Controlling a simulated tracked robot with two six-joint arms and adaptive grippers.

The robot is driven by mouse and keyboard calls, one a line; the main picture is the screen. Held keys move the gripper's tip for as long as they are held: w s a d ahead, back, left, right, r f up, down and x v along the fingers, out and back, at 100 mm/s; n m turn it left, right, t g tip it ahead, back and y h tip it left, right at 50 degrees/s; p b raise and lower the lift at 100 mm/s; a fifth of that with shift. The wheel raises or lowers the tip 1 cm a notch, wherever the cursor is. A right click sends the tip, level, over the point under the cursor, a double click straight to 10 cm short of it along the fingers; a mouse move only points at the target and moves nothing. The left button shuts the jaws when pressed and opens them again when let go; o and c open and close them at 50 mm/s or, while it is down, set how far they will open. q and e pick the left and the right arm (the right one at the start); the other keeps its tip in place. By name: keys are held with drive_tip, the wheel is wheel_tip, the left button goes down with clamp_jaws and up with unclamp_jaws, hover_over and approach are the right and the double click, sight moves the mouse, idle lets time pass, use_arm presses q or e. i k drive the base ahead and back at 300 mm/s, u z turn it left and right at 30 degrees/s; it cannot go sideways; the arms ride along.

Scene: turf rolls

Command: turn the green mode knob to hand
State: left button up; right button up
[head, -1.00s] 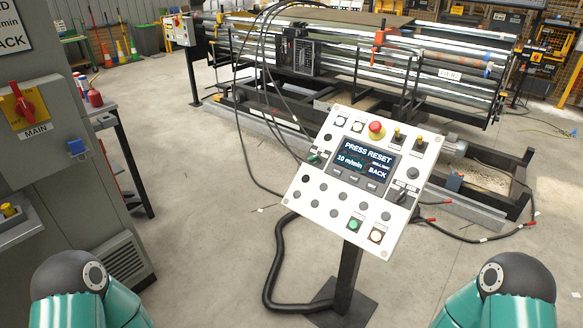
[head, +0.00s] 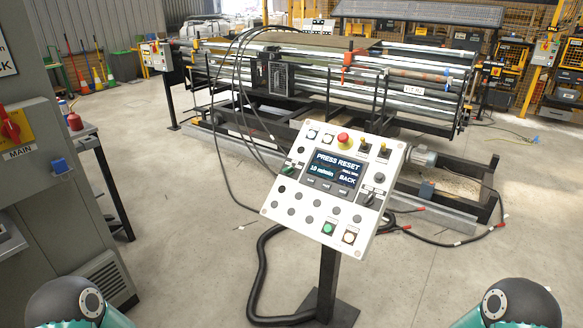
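A white control panel (head: 360,217) stands tilted on a dark post in the middle of the head view. Its screen (head: 332,174) reads PRESS RESET, 10 m/min and BACK. A small green knob (head: 288,171) sits at the panel's left edge, beside the screen; its setting is too small to read. A black knob (head: 369,199) is at the right edge. A red mushroom button is at the top, and a green button (head: 328,228) and a white button are at the bottom. Only rounded parts of my arms show at the bottom corners. Neither gripper is in view.
A grey cabinet (head: 60,200) with a red MAIN switch (head: 12,126) stands at the left, with a bench (head: 90,140) behind it. A long roller machine (head: 330,80) fills the back. A black hose (head: 260,270) lies around the post.

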sight(289, 170)
drive_tip(key=i, duration=0.85)
drive_tip(key=u, duration=0.05)
